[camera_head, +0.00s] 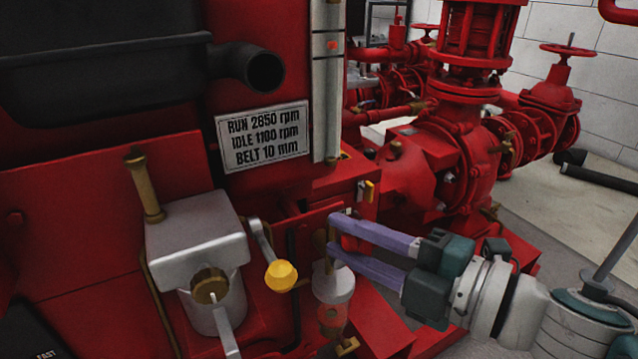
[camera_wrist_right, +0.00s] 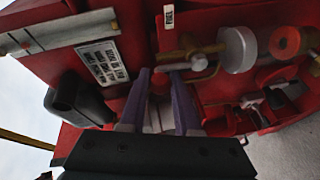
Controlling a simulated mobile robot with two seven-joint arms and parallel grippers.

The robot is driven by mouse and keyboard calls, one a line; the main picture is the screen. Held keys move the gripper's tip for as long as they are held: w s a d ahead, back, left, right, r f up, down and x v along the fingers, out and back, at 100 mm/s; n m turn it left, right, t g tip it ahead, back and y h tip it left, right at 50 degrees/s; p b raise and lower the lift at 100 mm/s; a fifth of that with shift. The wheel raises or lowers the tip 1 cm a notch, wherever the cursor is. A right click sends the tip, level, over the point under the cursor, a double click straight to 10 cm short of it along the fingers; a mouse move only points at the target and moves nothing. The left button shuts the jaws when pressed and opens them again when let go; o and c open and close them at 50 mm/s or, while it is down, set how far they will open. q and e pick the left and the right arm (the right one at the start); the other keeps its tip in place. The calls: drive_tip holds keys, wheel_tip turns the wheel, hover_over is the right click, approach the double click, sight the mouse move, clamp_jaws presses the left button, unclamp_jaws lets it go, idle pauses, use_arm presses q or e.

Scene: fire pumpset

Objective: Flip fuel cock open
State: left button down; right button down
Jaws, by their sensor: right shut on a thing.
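The fuel cock is a small brass fitting (camera_head: 320,242) above a clear fuel bowl (camera_head: 333,283) on the red engine. In the right wrist view a brass pipe with a pale lever (camera_wrist_right: 198,62) lies just beyond the fingertips, near a small white label reading FUEL (camera_wrist_right: 168,16). My right gripper (camera_head: 331,233) comes in from the right, its purple fingers at the cock. It also shows in the right wrist view (camera_wrist_right: 160,72), shut on the cock's lever, which the fingers largely hide. The lever's exact angle is hard to tell. My left gripper is not in view.
A yellow knob (camera_head: 281,276) on a grey lever stands close left of the fingers. A grey metal housing (camera_head: 197,232) with a brass post is further left. Red pump pipes and valves (camera_head: 480,130) fill the back right. Bare floor shows at far right.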

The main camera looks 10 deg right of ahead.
idle(0.3)
drive_tip(key=c, duration=0.6)
unclamp_jaws()
drive_tip(key=shift+s, duration=0.1)
drive_tip(key=p+v, duration=0.3)
drive_tip(key=v, duration=0.6)
drive_tip(key=shift+s+d, duration=0.3)
